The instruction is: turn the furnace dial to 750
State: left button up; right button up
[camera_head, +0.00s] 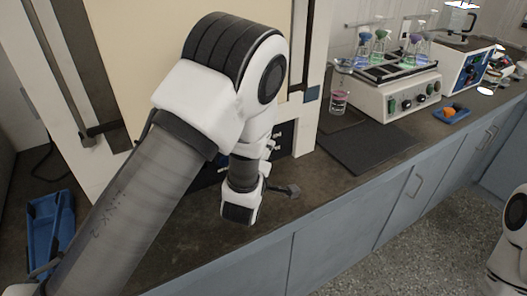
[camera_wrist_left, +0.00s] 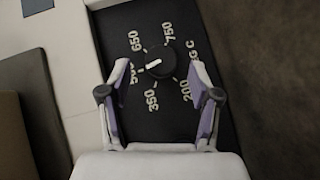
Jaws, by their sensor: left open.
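The furnace dial (camera_wrist_left: 158,62) is a round black knob on a dark panel with white numbers, in the left wrist view. Its white pointer mark points left, towards the partly hidden 500 label. The 750 label (camera_wrist_left: 168,34) is above and right of the knob. My left gripper (camera_wrist_left: 160,68) is open, with one finger on each side of the knob and nothing between the pads; whether they touch it I cannot tell. My right gripper is out of view.
Right of the furnace, a dark mat (camera_head: 365,145) lies on the bench. A pink-liquid beaker (camera_head: 339,100) stands near a shaker (camera_head: 395,95) carrying several flasks. A blue tray (camera_head: 48,235) is at the left. The bench front edge runs below my arm.

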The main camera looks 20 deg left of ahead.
pick_arm(q)
jog(key=shift+a+x, duration=0.25)
jog(key=shift+x, duration=0.9)
jog(key=shift+s+d, duration=0.1)
jog(key=shift+c, duration=0.3)
jog(key=c, duration=1.1)
jog(key=shift+o, duration=0.2)
